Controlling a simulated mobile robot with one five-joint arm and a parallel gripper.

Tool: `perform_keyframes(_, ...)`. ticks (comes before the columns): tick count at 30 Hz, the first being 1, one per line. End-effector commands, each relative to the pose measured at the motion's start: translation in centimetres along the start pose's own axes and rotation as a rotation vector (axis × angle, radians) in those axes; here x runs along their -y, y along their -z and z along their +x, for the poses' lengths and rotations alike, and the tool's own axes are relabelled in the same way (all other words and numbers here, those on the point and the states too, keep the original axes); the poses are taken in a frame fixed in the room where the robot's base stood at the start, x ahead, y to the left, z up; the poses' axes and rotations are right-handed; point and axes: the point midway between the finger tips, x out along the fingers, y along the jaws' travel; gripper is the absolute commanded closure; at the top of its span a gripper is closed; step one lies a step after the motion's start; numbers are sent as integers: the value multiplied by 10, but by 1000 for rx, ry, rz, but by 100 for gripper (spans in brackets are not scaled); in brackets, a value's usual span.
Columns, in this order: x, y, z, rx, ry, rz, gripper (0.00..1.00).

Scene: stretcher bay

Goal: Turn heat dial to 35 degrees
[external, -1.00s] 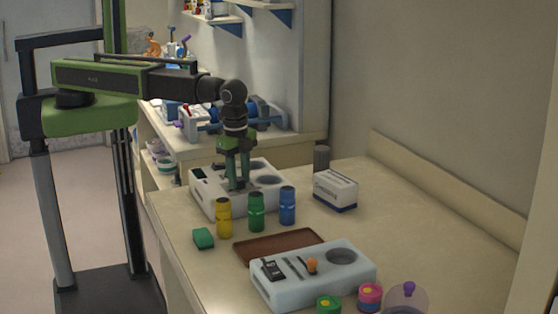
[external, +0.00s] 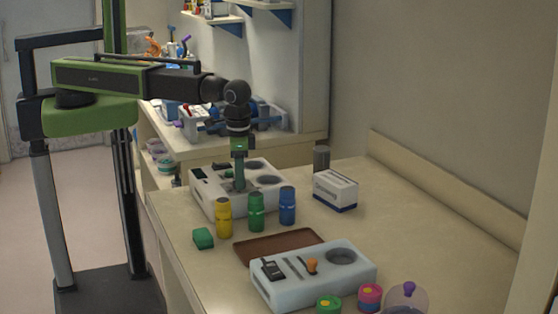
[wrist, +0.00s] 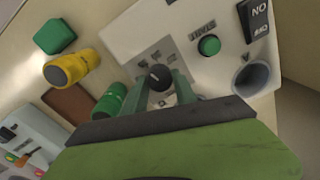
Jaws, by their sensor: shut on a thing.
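The heat dial (wrist: 160,77) is a small dark round knob with a pale pointer mark, on the top panel of a white appliance (wrist: 185,20). In the wrist view grey markings lie around it, too blurred to read. My gripper (wrist: 161,80) points straight down with its green fingers on either side of the dial, shut on it. In the external view the white appliance (external: 208,203) stands at the far left of the counter, and my gripper (external: 239,187) is on its top; the dial is hidden there. I cannot read the dial's setting.
The panel also has a green button (wrist: 209,45), a black switch (wrist: 257,18) and a round well (wrist: 251,76). Yellow (external: 224,218), green (external: 256,212) and blue (external: 288,206) bottles stand close in front. A second white appliance (external: 300,285) is nearer.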

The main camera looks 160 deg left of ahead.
Motion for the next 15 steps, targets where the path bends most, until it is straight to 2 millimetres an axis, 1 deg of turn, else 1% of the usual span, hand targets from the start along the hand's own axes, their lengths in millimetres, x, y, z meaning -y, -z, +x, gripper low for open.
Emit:
perform_keyframes(6, 1, -1, 1, 8, 3, -87, 100)
perform_keyframes(15, 2, -1, 1, 10, 3, -128, 100)
